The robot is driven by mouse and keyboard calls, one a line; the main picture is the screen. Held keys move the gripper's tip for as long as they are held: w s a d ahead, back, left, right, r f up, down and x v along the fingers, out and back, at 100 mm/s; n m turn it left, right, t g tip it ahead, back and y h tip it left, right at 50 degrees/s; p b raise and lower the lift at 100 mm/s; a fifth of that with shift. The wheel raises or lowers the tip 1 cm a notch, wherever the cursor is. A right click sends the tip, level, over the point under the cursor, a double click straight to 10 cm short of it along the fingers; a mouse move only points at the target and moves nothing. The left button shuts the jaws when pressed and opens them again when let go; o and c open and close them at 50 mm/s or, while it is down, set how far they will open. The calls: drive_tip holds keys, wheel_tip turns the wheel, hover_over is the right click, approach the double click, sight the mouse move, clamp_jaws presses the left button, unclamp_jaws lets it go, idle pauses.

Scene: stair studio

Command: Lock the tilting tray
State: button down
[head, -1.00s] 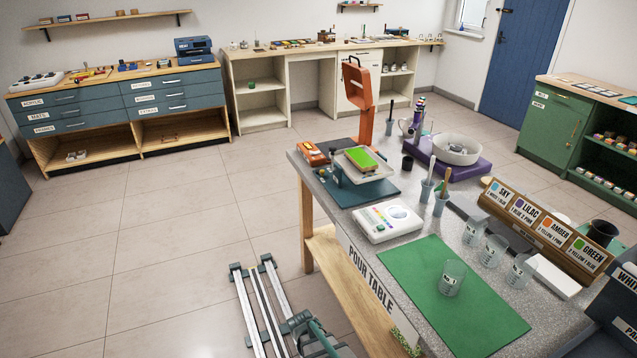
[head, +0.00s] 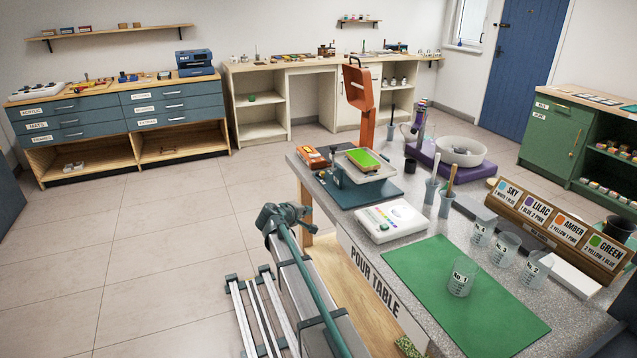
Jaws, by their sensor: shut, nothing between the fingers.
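The tilting tray (head: 381,174) is a pale plate bearing a bright green panel (head: 363,159). It stands on a dark teal base board (head: 366,196) at the far left end of the pour table. A small dark upright part (head: 335,172) stands at its left edge. I cannot make out a lock or its state, nor whether the plate is level. My arm reaches up from the bottom of the view. What looks like my gripper (head: 301,213) is at its end, in front of the table's left edge. It appears shut and empty, apart from the tray.
An orange box (head: 314,158) and a tall orange stand (head: 367,122) are beside the tray. A white scale (head: 390,220) sits in front of it. Several clear cups and a green mat (head: 465,295) lie nearer. Floor left of the table is open, except for rails (head: 262,315).

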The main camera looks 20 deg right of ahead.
sight(321, 174)
drive_tip(key=w+r+n+t+h, duration=0.1)
drive_tip(key=w+r+n+t, duration=0.1)
drive_tip(key=r, duration=0.5)
drive_tip(key=w+n, duration=0.1)
drive_tip(key=w, duration=0.1)
drive_tip(key=shift+w+d+t, duration=0.15)
drive_tip(key=shift+w+t, duration=0.15)
drive_tip(key=shift+w, duration=0.1)
drive_tip(key=x, duration=0.4)
drive_tip(key=p+x, duration=0.1)
drive_tip(key=x, duration=0.4)
drive_tip(key=p+x, duration=0.1)
drive_tip(key=x, duration=0.4)
drive_tip(key=shift+d+r, duration=0.2)
drive_tip(key=shift+r, duration=0.05)
drive_tip(key=shift+s, duration=0.1)
